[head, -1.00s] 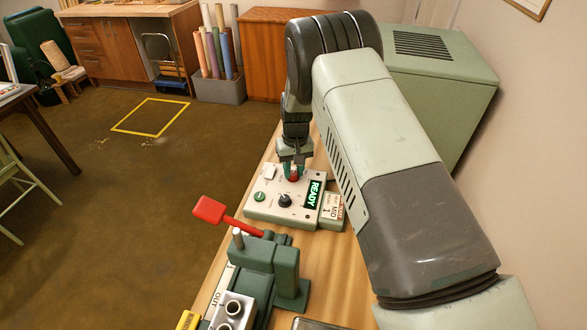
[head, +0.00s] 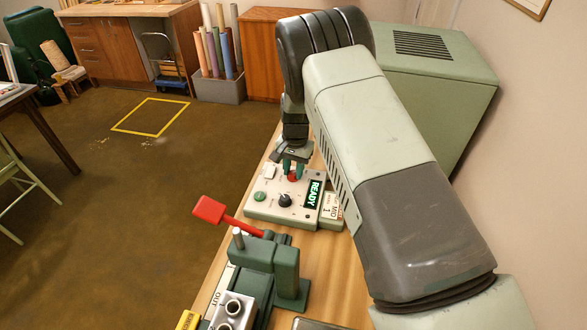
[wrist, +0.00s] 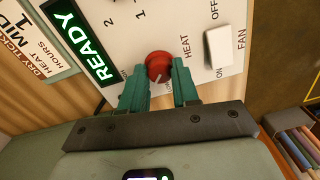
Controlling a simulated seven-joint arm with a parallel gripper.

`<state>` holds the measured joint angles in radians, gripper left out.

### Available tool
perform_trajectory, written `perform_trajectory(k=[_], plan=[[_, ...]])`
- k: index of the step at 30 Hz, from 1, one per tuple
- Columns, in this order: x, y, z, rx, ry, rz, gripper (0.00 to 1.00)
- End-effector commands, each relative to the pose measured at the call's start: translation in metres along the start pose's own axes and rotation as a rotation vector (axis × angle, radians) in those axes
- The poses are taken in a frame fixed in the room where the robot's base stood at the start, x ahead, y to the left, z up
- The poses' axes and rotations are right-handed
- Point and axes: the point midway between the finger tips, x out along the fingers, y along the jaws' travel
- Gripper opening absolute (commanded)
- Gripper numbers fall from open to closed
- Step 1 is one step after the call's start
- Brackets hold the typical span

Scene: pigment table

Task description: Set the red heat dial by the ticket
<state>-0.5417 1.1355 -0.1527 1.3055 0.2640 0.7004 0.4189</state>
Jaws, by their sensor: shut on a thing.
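The red heat dial (wrist: 158,65) is on the pale control panel (wrist: 212,82), beside the word HEAT. Its pale pointer line shows in the wrist view, toward the lower part of the knob. My gripper (wrist: 160,82) has its green fingers on both sides of the dial and is shut on it. The head view shows the dial (head: 292,177) between the fingertips, partly covered. The ticket (wrist: 28,48) stands at the panel's side; "DRY TICKET", "MID", "1" and "HOURS" are legible. It also shows in the head view (head: 331,206).
The panel also bears a lit READY display (head: 313,194), a black dial (head: 285,200), a green button (head: 260,197) and a white FAN switch (wrist: 217,46). A green press with a red-handled lever (head: 208,210) stands nearer on the bench.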

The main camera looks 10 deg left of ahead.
Motion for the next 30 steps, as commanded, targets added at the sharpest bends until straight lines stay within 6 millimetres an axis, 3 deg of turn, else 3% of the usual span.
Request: perform_trajectory(k=[14, 15, 20, 30], plan=[[-0.0007, -0.0003, 0.0, 0.015, 0.001, 0.0, 0.0], [-0.0007, -0.0003, 0.0, 0.014, 0.001, 0.0, 0.32], [-0.0005, -0.0003, 0.0, 0.014, 0.001, 0.0, 0.56], [-0.0042, -0.0003, -0.0003, 0.014, 0.001, -0.001, 0.56]])
